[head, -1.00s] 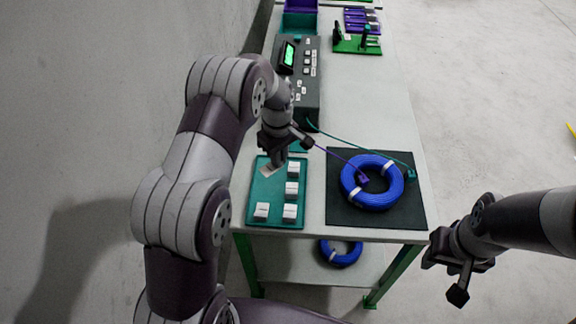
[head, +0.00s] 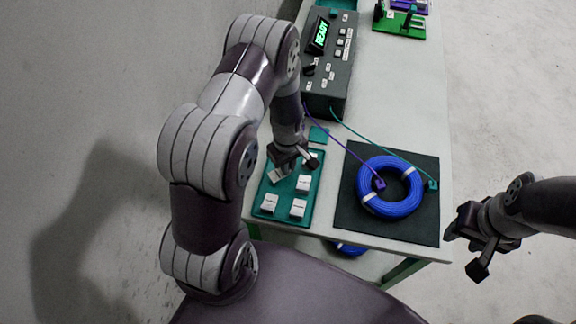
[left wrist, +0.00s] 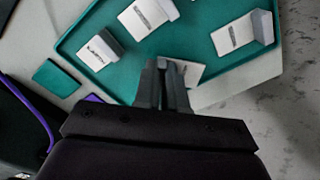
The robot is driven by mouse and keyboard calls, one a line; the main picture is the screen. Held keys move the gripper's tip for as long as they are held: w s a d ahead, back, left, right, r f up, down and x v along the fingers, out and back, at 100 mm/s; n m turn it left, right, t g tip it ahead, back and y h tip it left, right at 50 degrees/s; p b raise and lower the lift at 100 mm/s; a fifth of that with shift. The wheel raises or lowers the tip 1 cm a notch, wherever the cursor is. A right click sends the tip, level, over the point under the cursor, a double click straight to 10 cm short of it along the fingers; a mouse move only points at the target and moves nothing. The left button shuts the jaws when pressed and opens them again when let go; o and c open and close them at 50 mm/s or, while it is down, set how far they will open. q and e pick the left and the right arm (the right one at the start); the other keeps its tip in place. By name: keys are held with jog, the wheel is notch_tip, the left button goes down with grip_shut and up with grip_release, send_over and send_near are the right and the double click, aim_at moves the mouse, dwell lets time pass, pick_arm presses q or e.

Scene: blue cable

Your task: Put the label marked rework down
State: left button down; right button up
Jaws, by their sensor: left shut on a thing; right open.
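My left gripper (head: 284,167) is shut on a small white label (head: 279,175) at the upper left of the green tray (head: 311,212). In the left wrist view the closed fingers (left wrist: 168,70) cover part of this label (left wrist: 190,72), and its marking is hidden. Whether it touches the tray I cannot tell. Other white labels stand in the tray, among them a right one (head: 303,184), a front left one (head: 269,203) and a front right one (head: 298,208). Their print is too small to read. My right gripper (head: 463,252) is open and empty, off the table's right side.
A blue cable coil (head: 390,201) lies on a black mat (head: 350,215) right of the tray. A grey tester (head: 333,72) with a lit READY display stands behind, with purple and teal leads running to the coil. A green fixture (head: 412,27) is farther back.

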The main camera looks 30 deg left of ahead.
pick_arm(q)
jog(key=shift+s+f, duration=0.2)
jog(key=shift+f, duration=0.9)
jog(key=shift+w+f, duration=0.1)
jog(key=c, duration=1.2)
grip_release()
jog(key=shift+f, duration=0.1)
notch_tip(320, 180, up, 11)
jog(key=shift+r+b, duration=0.1)
jog(key=shift+b, duration=0.35)
jog(key=s+d+r+m+t, duration=0.1)
jog(key=s+d+r+m, duration=0.3)
jog(key=s+r+m, duration=0.6)
jog(key=shift+d+r+m, duration=0.4)
jog(key=shift+r+m, duration=0.25)
jog(key=shift+m, duration=0.35)
